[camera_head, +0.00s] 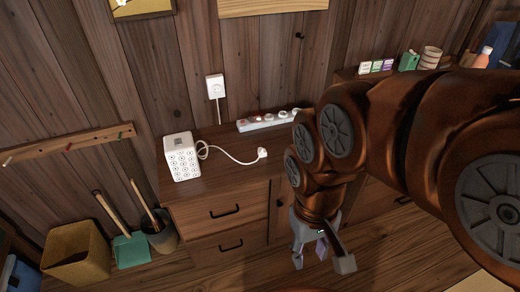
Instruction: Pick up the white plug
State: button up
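The white plug (262,152) lies on top of the wooden cabinet (222,182), at the end of a white cord. The cord runs left to a white cube-shaped device (182,157) with a dotted pattern on its front. My gripper (322,262) hangs in front of the cabinet, lower and to the right of the plug, pointing down. Its fingers are spread apart, and I see nothing between them. My arm covers the right part of the cabinet.
A tan bin (76,252), a green dustpan (131,250) and a dark bucket (162,236) stand at left. Small items, including a green container (409,61), sit on the right shelf.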

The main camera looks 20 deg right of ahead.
aim_at(264, 154)
jog(key=u, duration=0.55)
jog(key=k, duration=0.65)
jog(key=u, duration=0.9)
jog(key=i, duration=1.45)
jog(key=z, duration=1.05)
jog(key=i, duration=0.35)
jog(key=z, duration=0.35)
